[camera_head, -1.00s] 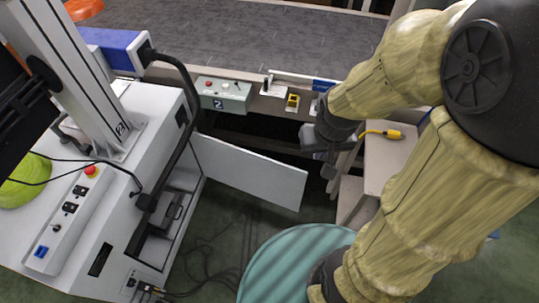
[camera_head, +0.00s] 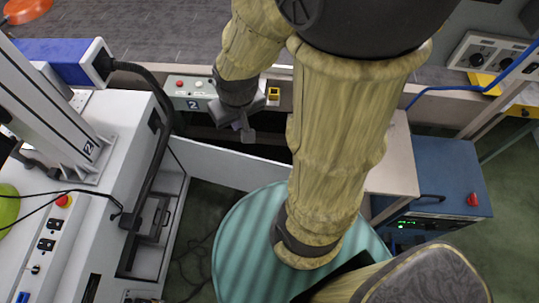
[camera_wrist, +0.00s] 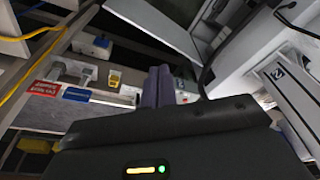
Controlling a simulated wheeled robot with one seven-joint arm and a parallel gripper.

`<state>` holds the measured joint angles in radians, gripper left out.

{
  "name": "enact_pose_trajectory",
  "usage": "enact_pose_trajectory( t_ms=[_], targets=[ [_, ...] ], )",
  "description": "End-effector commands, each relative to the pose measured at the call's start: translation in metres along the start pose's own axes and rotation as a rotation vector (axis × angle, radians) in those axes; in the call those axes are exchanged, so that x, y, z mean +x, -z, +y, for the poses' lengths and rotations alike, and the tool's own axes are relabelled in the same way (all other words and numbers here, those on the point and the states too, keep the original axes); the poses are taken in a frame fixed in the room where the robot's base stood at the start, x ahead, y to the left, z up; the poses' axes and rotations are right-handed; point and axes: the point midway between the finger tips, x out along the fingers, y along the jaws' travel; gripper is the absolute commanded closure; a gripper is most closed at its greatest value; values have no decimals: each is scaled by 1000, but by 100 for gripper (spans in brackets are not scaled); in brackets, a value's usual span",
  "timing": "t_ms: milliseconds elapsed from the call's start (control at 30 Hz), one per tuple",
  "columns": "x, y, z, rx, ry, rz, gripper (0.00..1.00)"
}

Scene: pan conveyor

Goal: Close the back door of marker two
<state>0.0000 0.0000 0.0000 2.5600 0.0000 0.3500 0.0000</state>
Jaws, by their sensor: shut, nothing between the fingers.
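The white back door (camera_head: 225,163) of the machine marked 2 (camera_head: 88,147) stands open in the head view. It sticks out to the right from the machine's open lower compartment (camera_head: 150,228). My arm hides its free end. My gripper (camera_head: 247,134) is shut and empty, just beyond the door's upper edge near its middle. I cannot tell whether it touches the door. In the wrist view, my shut fingers (camera_wrist: 158,86) point toward the control box, and a pale panel (camera_wrist: 150,22), likely the door, is above them.
A control box (camera_head: 190,92) with buttons and a yellow device (camera_head: 273,94) sit on the ledge beyond. A round teal surface (camera_head: 240,240) lies below my arm. A blue box (camera_head: 445,175) stands at the right. Black cables run along the machine.

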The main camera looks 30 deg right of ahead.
Motion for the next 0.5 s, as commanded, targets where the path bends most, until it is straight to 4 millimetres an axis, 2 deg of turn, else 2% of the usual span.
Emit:
enact_pose_trajectory(
  t_ms=[233, 333, 433, 500],
  targets=[
    [0, 0, 0, 1, 0, 0, 100],
    [7, 1, 2, 12, -1, -6, 100],
    [27, 5, 8, 45, -5, -26, 100],
    [48, 9, 14, 81, -7, -50, 100]
  ],
)
